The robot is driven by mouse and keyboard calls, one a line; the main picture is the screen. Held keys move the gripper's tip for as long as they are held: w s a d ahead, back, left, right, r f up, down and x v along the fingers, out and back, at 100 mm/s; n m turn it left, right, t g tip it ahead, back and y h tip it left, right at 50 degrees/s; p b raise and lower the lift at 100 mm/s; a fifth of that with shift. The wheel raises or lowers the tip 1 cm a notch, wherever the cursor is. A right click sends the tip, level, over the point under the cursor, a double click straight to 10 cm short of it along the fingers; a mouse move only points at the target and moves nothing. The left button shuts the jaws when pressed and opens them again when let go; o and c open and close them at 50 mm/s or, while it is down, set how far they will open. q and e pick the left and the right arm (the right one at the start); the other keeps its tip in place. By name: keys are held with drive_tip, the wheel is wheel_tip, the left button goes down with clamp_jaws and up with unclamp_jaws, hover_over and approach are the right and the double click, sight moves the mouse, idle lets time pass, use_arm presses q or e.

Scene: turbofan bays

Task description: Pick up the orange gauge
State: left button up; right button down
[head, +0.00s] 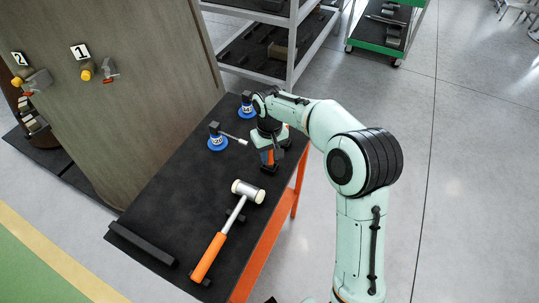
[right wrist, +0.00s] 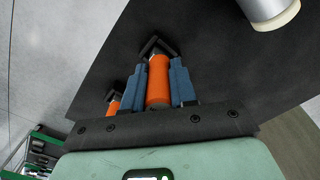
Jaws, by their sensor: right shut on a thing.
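The orange gauge (right wrist: 158,82) is a short orange cylinder with a dark angled piece at its far end. In the right wrist view it stands between the two blue fingers of my right gripper (right wrist: 160,88), which is shut on it. In the head view my right gripper (head: 268,158) is over the right edge of the black tabletop (head: 165,190). Only a little of the orange gauge (head: 265,158) shows there, with the fingers and wrist hiding the rest. I cannot tell whether it is clear of the table. My left gripper is not in view.
A mallet (head: 223,229) with an orange handle lies nearer on the table. Two blue-based items (head: 217,143) (head: 248,111) stand at the far end. A second orange piece (right wrist: 113,104) is beside the gripper. A wooden panel (head: 120,100) rises along the left.

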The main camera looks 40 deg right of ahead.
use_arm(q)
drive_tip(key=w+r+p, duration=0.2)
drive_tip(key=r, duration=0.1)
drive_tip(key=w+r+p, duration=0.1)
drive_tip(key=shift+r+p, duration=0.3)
use_arm(e)
wheel_tip(320, 180, up, 20)
drive_tip(key=shift+f, duration=0.25)
